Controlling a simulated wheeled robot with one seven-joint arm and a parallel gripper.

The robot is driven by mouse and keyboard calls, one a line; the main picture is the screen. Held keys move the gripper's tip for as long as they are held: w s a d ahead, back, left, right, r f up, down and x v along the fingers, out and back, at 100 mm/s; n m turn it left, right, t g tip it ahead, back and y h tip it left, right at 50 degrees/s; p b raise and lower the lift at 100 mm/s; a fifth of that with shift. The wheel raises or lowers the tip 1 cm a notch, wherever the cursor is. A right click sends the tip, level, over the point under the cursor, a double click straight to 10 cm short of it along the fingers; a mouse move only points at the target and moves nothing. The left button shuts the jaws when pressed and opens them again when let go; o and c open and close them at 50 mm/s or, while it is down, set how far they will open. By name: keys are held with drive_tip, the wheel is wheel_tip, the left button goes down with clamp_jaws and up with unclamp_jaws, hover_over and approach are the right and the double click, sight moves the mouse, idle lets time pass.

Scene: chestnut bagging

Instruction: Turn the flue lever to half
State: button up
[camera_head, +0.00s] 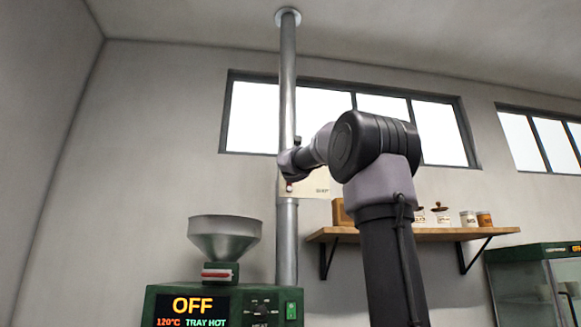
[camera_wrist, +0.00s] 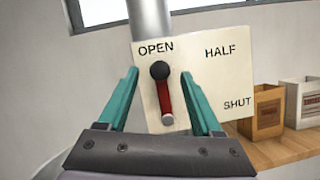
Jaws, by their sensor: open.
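The flue lever (camera_wrist: 165,97) is a red bar with a black knob (camera_wrist: 159,70) at its top and a grey pivot at its foot. It stands nearly upright, with the knob just under the word OPEN on a cream plate (camera_wrist: 222,80). HALF is printed to the upper right and SHUT to the lower right. My gripper (camera_wrist: 158,76) is open, with one teal finger on each side of the lever and gaps beside the knob. In the head view, my arm hides most of the plate (camera_head: 315,184) and the lever; a small red part shows.
The flue pipe (camera_head: 287,100) rises behind the plate to the ceiling. A wooden shelf (camera_head: 415,235) with boxes and jars is to the right. Below stand a green roaster (camera_head: 160,300) reading OFF and TRAY HOT, and its hopper (camera_head: 225,238).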

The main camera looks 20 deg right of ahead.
drive_tip(key=shift+x, duration=2.25)
clamp_jaws()
